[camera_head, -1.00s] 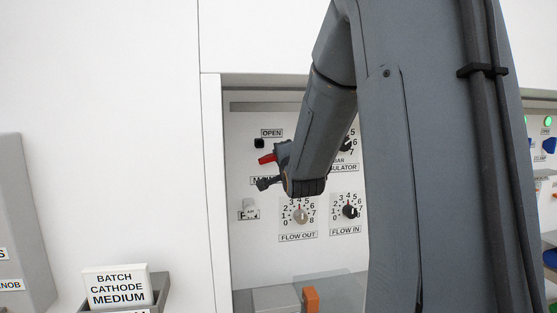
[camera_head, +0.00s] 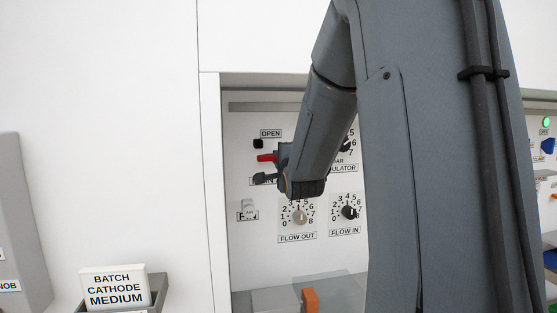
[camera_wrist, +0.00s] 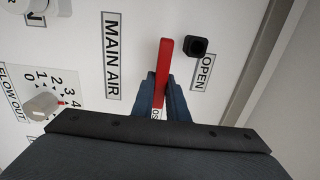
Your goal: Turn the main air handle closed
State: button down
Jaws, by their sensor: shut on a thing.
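The red main air handle (camera_head: 266,158) is on the panel, to the left of my gripper in the head view. In the wrist view the handle (camera_wrist: 162,72) stands between the two dark fingers of my gripper (camera_wrist: 161,95), which is shut on it. The MAIN AIR label (camera_wrist: 111,55) is left of the handle there. A black block (camera_wrist: 194,46) and the OPEN label (camera_wrist: 204,72) are to its right. Another label beside the handle is mostly hidden by a finger. The handle's pivot is hidden behind my gripper.
The FLOW OUT knob (camera_head: 300,216) and FLOW IN knob (camera_head: 349,212) are below my gripper on the panel. My arm covers much of the panel's right side. A BATCH CATHODE MEDIUM sign (camera_head: 113,287) stands at lower left.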

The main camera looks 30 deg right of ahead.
jog(key=c, duration=1.7)
grip_release()
jog(key=shift+c, duration=0.2)
jog(key=b+v, duration=0.1)
jog(key=v, duration=0.7)
jog(key=shift+b, duration=0.35)
jog(key=shift+w, duration=0.1)
jog(key=s+a+f+n+g+y, duration=0.1)
jog(key=s+a+f+n+g, duration=0.2)
jog(key=f, duration=0.4)
jog(key=s+a+f+n+g+y, duration=0.1)
jog(key=s+a+f+n+g, duration=0.2)
jog(key=f, duration=0.4)
jog(key=s+a+f+n+g+y, duration=0.1)
jog(key=a+f+n+g+y, duration=0.15)
jog(key=a+f+n, duration=0.35)
jog(key=s+a+f+n+g, duration=0.3)
jog(key=s+f+n+g, duration=0.1)
jog(key=s, duration=0.5)
jog(key=s+a+f+n+g, duration=0.4)
jog(key=s+f, duration=0.3)
jog(key=s, duration=0.2)
jog(key=shift+f+n, duration=0.2)
jog(key=shift+n, duration=0.5)
